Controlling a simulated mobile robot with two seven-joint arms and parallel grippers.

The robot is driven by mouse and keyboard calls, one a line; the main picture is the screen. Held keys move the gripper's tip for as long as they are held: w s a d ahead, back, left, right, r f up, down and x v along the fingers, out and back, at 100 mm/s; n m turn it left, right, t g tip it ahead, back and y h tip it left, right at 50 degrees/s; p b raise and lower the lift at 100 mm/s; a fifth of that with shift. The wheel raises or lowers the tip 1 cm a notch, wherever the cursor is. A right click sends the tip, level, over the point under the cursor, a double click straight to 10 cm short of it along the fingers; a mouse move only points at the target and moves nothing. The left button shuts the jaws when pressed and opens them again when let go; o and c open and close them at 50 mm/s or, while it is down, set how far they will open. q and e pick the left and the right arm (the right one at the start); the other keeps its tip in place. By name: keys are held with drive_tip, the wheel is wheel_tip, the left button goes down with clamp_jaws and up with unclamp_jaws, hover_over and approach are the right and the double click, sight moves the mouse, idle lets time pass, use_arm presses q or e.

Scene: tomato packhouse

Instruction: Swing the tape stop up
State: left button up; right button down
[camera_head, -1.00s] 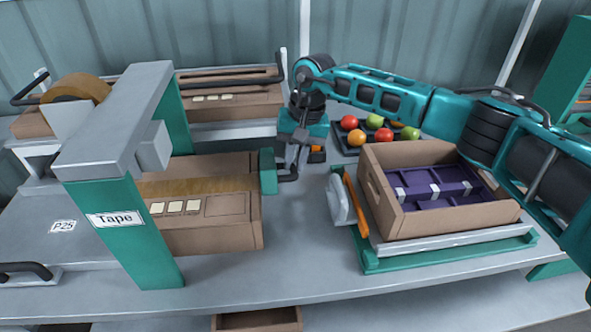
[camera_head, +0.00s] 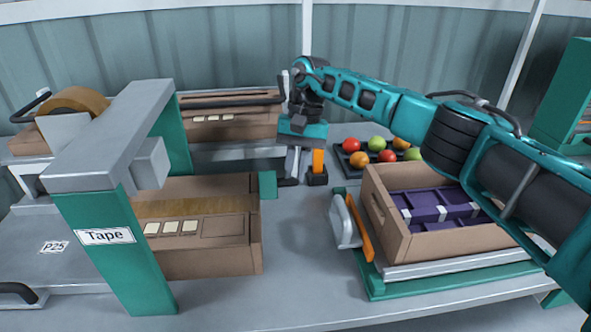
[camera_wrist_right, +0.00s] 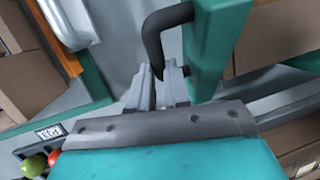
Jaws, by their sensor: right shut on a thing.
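The tape stop is a green plate (camera_head: 268,185) with a dark handle, standing upright at the right end of the carton under the tape machine. My right gripper (camera_head: 291,180) reaches down just right of the plate and is shut on the handle, whose grip is partly hidden in the head view. In the right wrist view the green plate (camera_wrist_right: 216,45) stands beside the curved black handle (camera_wrist_right: 160,30), which runs down to the gripper's grey fingers (camera_wrist_right: 158,88). My left gripper is not in view.
The tape machine (camera_head: 110,130), labelled Tape, straddles a carton (camera_head: 215,262). Another carton (camera_head: 240,129) lies behind. An orange upright piece (camera_head: 318,161) on a black base stands right of my gripper. A crate with purple inserts (camera_head: 440,244) and a tray of tomatoes stand right. Bench between is clear.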

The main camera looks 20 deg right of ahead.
drive_tip(key=shift+r, duration=0.1)
drive_tip(key=c, duration=1.1)
unclamp_jaws()
drive_tip(key=p+v, duration=0.1)
drive_tip(key=v, duration=1.1)
drive_tip(key=shift+d+r, duration=0.15)
drive_tip(key=shift+r, duration=0.2)
drive_tip(key=shift+w, duration=0.1)
